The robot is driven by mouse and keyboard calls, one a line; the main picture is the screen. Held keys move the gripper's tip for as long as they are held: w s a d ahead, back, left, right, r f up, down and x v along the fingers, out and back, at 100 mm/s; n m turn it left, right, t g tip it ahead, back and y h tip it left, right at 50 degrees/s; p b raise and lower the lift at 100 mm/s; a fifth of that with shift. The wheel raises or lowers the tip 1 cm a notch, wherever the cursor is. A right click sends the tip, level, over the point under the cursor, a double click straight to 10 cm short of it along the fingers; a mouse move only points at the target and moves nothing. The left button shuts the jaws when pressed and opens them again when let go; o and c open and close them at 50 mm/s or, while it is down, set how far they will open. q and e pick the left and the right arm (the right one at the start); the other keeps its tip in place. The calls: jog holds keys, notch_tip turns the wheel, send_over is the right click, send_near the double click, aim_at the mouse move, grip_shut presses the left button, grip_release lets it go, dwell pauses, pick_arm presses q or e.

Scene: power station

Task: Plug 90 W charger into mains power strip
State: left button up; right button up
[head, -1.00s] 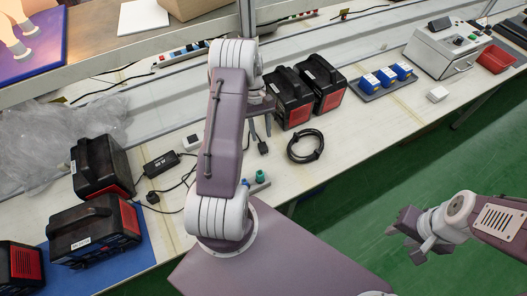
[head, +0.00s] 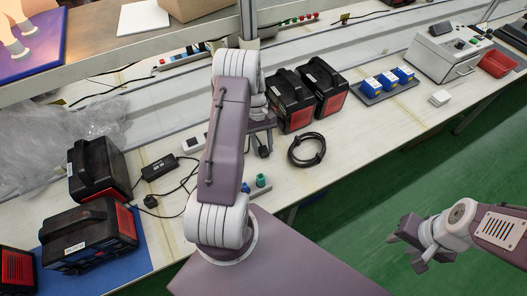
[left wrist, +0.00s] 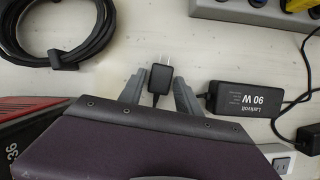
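In the head view the left gripper (head: 262,138) is partly behind my arm. A white socket block (left wrist: 284,160) with slots is partly hidden by the gripper body. My right gripper (head: 412,243) is open and empty over the floor.
A black cable coil (head: 306,149) and black-red battery packs (head: 290,100) stand close right of the left gripper. More packs (head: 97,168) stand at left. A grey strip with coloured connectors (left wrist: 255,12) is near the front edge. A long strip (head: 180,56) lies at the back.

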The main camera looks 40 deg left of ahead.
aim_at(263, 148)
pick_arm(q)
grip_shut()
jog(key=shift+r+p, duration=2.75)
jog(key=shift+r, duration=0.35)
